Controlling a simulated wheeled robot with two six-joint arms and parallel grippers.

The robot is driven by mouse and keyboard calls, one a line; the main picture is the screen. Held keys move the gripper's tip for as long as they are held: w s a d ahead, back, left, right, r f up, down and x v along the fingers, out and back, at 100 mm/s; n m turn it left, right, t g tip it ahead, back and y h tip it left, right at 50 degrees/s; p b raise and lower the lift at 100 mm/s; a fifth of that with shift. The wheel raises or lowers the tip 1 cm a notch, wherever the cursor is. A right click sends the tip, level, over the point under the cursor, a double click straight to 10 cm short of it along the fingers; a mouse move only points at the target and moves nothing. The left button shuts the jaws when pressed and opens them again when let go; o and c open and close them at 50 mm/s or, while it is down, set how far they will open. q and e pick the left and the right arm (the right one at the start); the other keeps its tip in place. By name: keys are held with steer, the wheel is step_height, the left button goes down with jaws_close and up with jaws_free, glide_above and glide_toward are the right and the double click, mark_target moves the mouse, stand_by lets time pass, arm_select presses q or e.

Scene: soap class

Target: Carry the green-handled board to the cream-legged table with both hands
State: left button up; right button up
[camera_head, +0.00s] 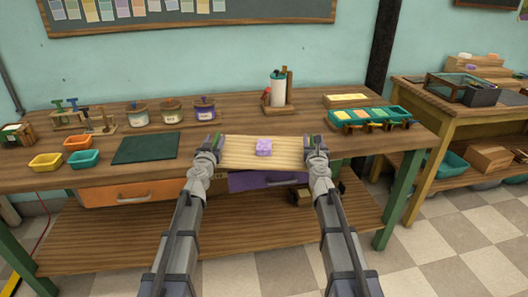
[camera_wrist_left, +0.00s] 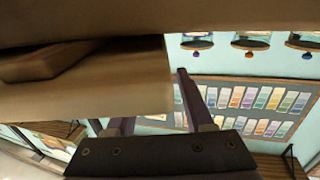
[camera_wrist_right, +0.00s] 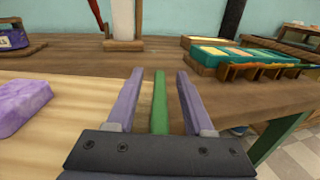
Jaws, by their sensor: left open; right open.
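The board (camera_head: 240,153) is pale wood. It is at the front edge of the green-legged workbench, with a purple soap block (camera_head: 263,147) on it. My left gripper (camera_head: 212,145) is open at the board's left end, where a bit of green handle shows. In the left wrist view the handle is not visible between the fingers. My right gripper (camera_head: 312,143) is open at the right end. In the right wrist view the green handle (camera_wrist_right: 160,103) stands between its open fingers, apart from both. The cream-legged table (camera_head: 425,93) stands at the far right.
On the workbench, a dark green mat (camera_head: 147,147) lies left of the board, with several jars behind. A teal tray (camera_head: 370,118) is to the right. A glass-topped box (camera_head: 460,88) and crates occupy part of the cream-legged table. Checkered floor is open at right.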

arm_select(q)
jaws_close()
arm_select(e)
jaws_close()
stand_by(1.0)
